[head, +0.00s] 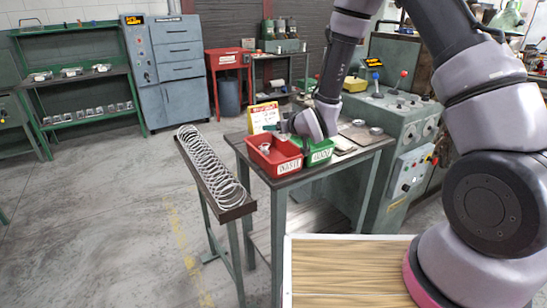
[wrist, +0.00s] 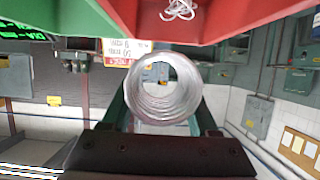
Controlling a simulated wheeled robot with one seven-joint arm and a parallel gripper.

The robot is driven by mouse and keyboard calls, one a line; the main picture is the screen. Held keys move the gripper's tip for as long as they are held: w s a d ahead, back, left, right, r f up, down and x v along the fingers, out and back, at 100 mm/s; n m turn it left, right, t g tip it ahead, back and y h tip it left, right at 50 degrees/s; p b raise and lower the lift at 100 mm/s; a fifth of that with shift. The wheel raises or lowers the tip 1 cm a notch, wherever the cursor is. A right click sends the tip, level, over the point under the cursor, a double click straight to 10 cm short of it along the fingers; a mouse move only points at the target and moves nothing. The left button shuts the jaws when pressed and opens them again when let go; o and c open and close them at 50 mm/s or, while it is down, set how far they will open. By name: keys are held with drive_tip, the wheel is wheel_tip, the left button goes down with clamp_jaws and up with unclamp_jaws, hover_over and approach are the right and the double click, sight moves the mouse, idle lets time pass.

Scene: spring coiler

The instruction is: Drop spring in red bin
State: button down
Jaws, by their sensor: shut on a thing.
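The red bin (head: 274,160), labelled WASTE, stands at the left end of the small work table. In the wrist view its red side (wrist: 240,18) fills the top right, with a small pale wire coil (wrist: 180,8) inside. My gripper (head: 285,127) is just behind the bins, its fingers hard to make out from the head. In the wrist view, which looks upside down, two grey-green fingers flank a metal spring (wrist: 160,104) seen end-on. My gripper is shut on this spring, outside the bins and beside the red one. The head view does not clearly show the held spring.
The green bin (head: 319,153), labelled GOOD, adjoins the red bin on the right. A long coil (head: 208,158) lies in a narrow trough (head: 236,212) left of the table. A yellow-and-red sign (head: 264,117) stands behind the bins. A green machine (head: 402,130) is at right.

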drive_tip(key=shift+c, duration=0.4)
unclamp_jaws()
drive_tip(key=v, duration=1.1)
